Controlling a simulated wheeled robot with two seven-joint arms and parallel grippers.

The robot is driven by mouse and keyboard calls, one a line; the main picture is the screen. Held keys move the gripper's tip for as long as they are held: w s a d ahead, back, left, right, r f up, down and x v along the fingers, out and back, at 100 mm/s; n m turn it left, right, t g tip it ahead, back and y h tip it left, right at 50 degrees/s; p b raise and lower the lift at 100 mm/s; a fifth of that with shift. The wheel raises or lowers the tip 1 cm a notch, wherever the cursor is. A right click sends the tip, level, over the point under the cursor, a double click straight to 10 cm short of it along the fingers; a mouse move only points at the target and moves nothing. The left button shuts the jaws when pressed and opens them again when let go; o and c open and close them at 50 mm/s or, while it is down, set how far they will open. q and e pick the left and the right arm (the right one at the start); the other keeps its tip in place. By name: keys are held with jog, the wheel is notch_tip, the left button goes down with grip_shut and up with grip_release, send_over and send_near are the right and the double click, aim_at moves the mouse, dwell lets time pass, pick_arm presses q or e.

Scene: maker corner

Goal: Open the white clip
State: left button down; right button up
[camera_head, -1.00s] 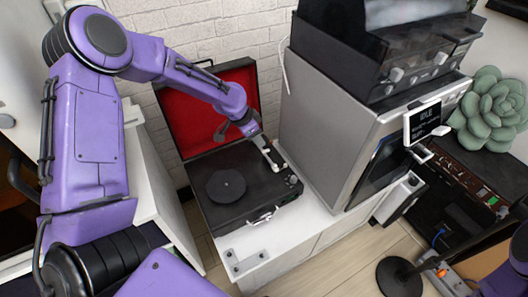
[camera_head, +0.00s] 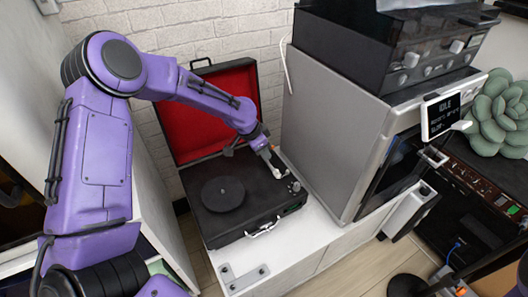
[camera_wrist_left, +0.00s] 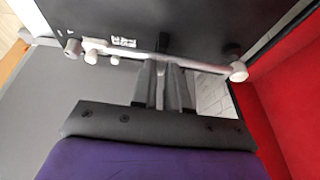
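The open record player (camera_head: 225,225), a black case with a red-lined lid (camera_head: 215,110), stands on the white cabinet. Its pale tonearm (camera_wrist_left: 205,63) runs along the right side of the deck. My left gripper (camera_head: 279,172) is low over that side, its fingertips at the tonearm. In the left wrist view its two grey fingers (camera_wrist_left: 163,68) are close together with a narrow gap. I cannot tell whether they hold anything. I cannot pick out the white clip for certain; the fingers may hide it. My right gripper is out of view.
The dark platter (camera_head: 223,193) lies left of the gripper. A large grey machine (camera_head: 335,130) with a small display (camera_head: 441,115) stands close on the right. Small knobs (camera_head: 294,186) sit at the deck's right corner. The cabinet's front top (camera_head: 300,240) is mostly clear.

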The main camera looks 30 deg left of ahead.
pick_arm(q)
jog(key=shift+w+d+r+g+y+p, duration=0.15)
jog(key=shift+w+r+g+y+p, duration=0.4)
jog(key=shift+p, duration=1.5)
jog(key=shift+s+d+g+y+p, duration=0.2)
jog(key=shift+g+p, duration=0.75)
jog(key=shift+p, duration=1.05)
jog(key=shift+w+d+f+g+y+p, duration=0.15)
jog(key=shift+w+g+y+p, duration=0.1)
jog(key=shift+g+y+p, duration=0.3)
jog(key=shift+w+d+f+g+y, duration=0.15)
jog(key=shift+w+g+y, duration=0.2)
jog(key=shift+g, duration=0.5)
jog(key=shift+s, duration=0.15)
jog(key=c, duration=1.1)
grip_release()
jog(key=r, duration=0.2)
jog(key=w+r, duration=0.1)
jog(key=r, duration=0.4)
jog(key=shift+w+d+r+b, duration=0.2)
jog(key=shift+w+d+b, duration=0.05)
jog(key=shift+d+b, duration=0.1)
